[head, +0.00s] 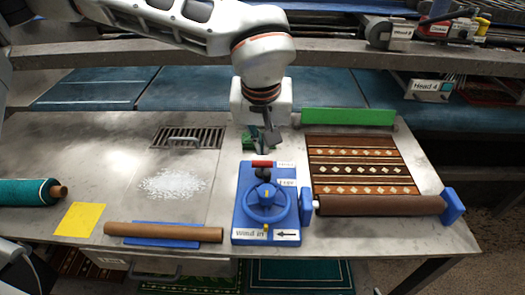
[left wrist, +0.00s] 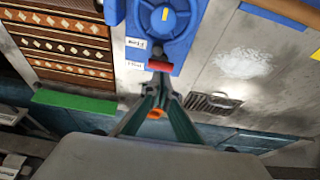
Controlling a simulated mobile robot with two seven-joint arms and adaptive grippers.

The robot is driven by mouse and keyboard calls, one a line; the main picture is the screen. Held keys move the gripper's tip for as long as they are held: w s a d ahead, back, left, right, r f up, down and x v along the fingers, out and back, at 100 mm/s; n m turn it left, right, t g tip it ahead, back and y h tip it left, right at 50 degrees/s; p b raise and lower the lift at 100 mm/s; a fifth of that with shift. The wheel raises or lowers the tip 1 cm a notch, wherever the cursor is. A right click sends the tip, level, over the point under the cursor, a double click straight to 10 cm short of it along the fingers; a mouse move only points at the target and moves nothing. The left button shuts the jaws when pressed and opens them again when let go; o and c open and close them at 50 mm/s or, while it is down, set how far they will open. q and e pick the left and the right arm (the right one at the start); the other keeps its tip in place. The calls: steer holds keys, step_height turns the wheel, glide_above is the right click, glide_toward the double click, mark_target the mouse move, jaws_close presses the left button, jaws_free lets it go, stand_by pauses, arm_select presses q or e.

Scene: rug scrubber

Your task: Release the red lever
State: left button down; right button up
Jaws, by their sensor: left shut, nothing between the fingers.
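The red lever (head: 263,163) is a short red bar at the back of the blue winder unit (head: 243,215), and it also shows in the left wrist view (left wrist: 160,66). A dark knob and small white labels are beside it. My left gripper (head: 266,147) is just behind the lever in the head view. In the left wrist view its green-grey fingers (left wrist: 159,78) are shut with nothing between them, and their tips are right at the lever. I cannot tell whether they touch it. My right gripper is not in view.
A blue handwheel (head: 267,203) is on the unit, labelled "Wind in". A patterned brown rug (head: 362,160) is on the right, with a roll (head: 380,205) along its front. A brown tube (head: 163,232), yellow cloth (head: 79,219), white powder (head: 172,184) and drain grate (head: 187,137) are left.

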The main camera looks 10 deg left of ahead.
arm_select(q)
step_height(320, 180, up, 6)
steer(key=shift+w+a+f, duration=0.1)
stand_by(0.6)
